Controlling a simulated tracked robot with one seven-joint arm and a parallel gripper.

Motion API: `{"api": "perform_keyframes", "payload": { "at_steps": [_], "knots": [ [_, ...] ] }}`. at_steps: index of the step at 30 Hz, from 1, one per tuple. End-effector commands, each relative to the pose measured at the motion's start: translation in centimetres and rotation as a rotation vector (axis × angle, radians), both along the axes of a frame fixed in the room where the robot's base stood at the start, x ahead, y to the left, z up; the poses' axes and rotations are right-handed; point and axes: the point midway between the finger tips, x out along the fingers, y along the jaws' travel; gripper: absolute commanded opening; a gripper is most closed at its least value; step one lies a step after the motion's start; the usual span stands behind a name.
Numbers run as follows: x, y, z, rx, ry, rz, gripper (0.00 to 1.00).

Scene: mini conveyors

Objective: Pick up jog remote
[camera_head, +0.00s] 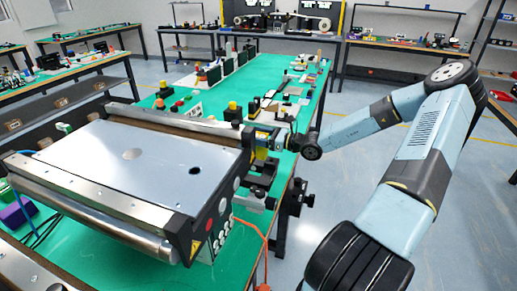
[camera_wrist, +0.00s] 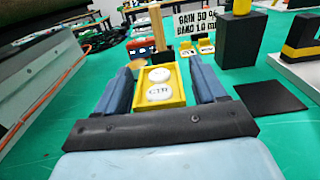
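A small yellow box with two round white buttons, the lower one lettered, looks like the jog remote (camera_wrist: 174,100). In the wrist view it lies between the two blue-grey fingers of my gripper (camera_wrist: 162,68). The fingers are spread to its left and right, and narrow gaps seem to show beside it. My gripper also shows in the head view (camera_head: 268,143), low at the near right end of the conveyor.
A conveyor with a metal plate (camera_head: 120,165) stands left of my gripper on the green table (camera_head: 215,100). The wrist view shows a black flat square (camera_wrist: 270,97) to the right, a dark block (camera_wrist: 235,40) and a printed sign (camera_wrist: 195,22) beyond. An orange cable (camera_wrist: 35,115) lies left.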

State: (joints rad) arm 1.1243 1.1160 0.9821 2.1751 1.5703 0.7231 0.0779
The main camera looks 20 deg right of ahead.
Motion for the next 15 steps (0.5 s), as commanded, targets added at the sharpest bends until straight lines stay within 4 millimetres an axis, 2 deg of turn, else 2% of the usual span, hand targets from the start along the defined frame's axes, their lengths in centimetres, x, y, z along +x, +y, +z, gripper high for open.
{"api": "perform_keyframes", "payload": {
  "at_steps": [2, 15],
  "knots": [
    [-0.01, 0.01, 0.00, 0.000, 0.000, 0.000, 0.62],
    [-0.02, 0.04, 0.00, 0.000, 0.000, 0.001, 0.20]
  ]
}}
